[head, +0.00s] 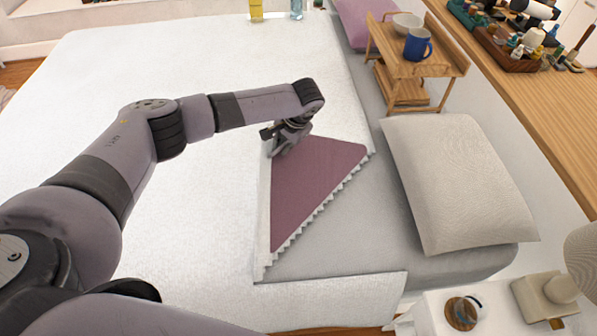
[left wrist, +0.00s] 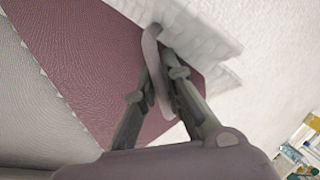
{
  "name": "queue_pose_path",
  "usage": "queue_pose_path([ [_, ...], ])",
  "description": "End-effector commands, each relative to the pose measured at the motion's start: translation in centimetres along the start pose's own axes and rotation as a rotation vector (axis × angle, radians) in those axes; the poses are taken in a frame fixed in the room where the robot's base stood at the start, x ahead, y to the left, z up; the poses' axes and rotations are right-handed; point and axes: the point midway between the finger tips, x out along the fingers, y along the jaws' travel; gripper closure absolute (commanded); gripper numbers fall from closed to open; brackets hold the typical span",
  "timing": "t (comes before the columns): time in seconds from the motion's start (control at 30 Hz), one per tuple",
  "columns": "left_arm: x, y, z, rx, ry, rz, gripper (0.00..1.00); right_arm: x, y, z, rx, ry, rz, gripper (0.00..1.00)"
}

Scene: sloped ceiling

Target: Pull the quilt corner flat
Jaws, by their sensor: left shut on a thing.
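The white quilt (head: 190,230) covers most of the bed. Its corner is folded back and shows a purple underside (head: 310,185) with a zigzag edge over the grey sheet (head: 380,235). My left gripper (head: 277,150) is at the far left part of the purple fold, at the fold line. In the left wrist view its fingers (left wrist: 157,75) are shut on a raised strip of the quilt at the border of purple (left wrist: 90,60) and white. The fingertips are partly hidden by cloth. My right gripper is not in view.
A grey pillow (head: 455,180) lies right of the fold. A wooden tray table (head: 440,65) with a blue mug (head: 418,44) and a white bowl (head: 407,22) stands beyond it. A white nightstand (head: 425,315) is at the lower right.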

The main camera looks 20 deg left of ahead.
Motion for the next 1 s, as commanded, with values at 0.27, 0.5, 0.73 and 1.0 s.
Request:
queue_pose_path([
  [0.27, 0.1, 0.6, 0.0, 0.004, 0.002, 0.005, 1.00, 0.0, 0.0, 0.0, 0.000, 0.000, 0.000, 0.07],
  [0.5, -1.4, 1.1, 0.0, 0.008, 0.000, -0.024, 1.00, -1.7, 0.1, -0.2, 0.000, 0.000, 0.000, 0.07],
  [0.73, -2.6, 2.1, 0.0, 0.006, 0.001, -0.071, 1.00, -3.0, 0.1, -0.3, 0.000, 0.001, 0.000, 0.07],
  [1.0, -2.5, 2.1, 0.0, 0.005, 0.001, -0.075, 1.00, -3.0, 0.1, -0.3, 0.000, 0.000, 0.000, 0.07],
])
